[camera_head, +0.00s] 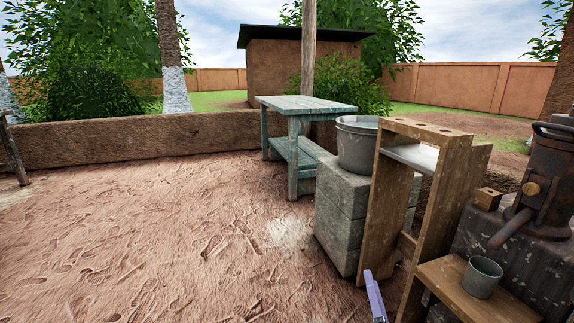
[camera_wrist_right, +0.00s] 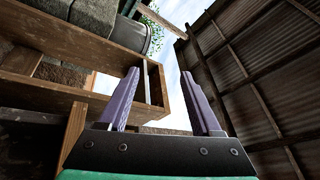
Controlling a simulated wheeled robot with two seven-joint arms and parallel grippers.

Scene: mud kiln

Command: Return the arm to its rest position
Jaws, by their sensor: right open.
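My right gripper (camera_head: 374,292) shows at the bottom edge of the head view as a purple finger, low in front of the wooden stand (camera_head: 432,195). The rest of that arm is out of the picture there. In the right wrist view the right gripper (camera_wrist_right: 160,74) has its two purple fingers apart, with nothing between them. Beyond the fingers is a wooden frame (camera_wrist_right: 85,50), which lies mostly to the left. My left gripper is not in view.
A grey metal cup (camera_head: 482,277) stands on a low wooden shelf at the right. A metal tub (camera_head: 357,145) sits on grey blocks (camera_head: 342,210). A teal table (camera_head: 305,105) stands behind. The earth floor (camera_head: 150,230) at the left is clear.

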